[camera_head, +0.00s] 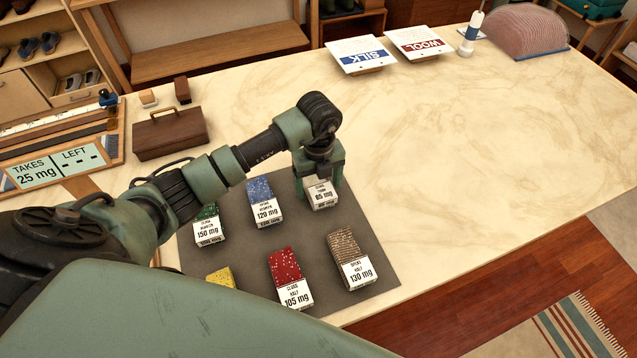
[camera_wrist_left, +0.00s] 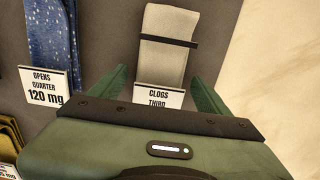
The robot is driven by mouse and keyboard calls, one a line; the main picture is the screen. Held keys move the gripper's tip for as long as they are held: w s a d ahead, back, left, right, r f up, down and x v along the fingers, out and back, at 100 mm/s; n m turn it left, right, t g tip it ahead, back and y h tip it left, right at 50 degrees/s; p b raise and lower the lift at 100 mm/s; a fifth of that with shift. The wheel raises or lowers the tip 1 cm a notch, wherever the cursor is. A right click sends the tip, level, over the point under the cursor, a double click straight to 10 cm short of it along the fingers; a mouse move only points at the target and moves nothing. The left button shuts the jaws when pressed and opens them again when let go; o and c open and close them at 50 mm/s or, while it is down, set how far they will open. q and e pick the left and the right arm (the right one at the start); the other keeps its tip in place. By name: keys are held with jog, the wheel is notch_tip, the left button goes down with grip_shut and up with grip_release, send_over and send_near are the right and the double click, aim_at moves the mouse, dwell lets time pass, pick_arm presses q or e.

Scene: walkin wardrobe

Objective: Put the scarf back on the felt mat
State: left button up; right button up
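The dark grey felt mat (camera_head: 232,267) lies on the marble table with several folded scarves in two rows, each with a printed card. A beige scarf with a dark band (camera_wrist_left: 166,45) lies on the mat at the far right, by the card "85 mg" (camera_head: 322,195). My left gripper (camera_head: 320,178) is directly over this scarf's card end. In the left wrist view its fingers (camera_wrist_left: 158,76) are spread, one on each side of the scarf and card, with gaps. In the head view the gripper hides most of the beige scarf. My right gripper is not in view.
Blue (camera_head: 259,190), green, red (camera_head: 284,266), yellow and brown speckled (camera_head: 343,244) scarves surround the gripper. A brown case (camera_head: 170,132) and a "TAKES / LEFT" board (camera_head: 50,168) stand left. SILK (camera_head: 362,55) and WOOL (camera_head: 421,42) signs stand behind.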

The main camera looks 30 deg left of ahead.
aim_at(319, 185)
pick_arm(q)
jog(key=shift+r, duration=0.5)
notch_tip(319, 185, up, 11)
jog(key=b, duration=0.2)
jog(key=shift+r, duration=0.15)
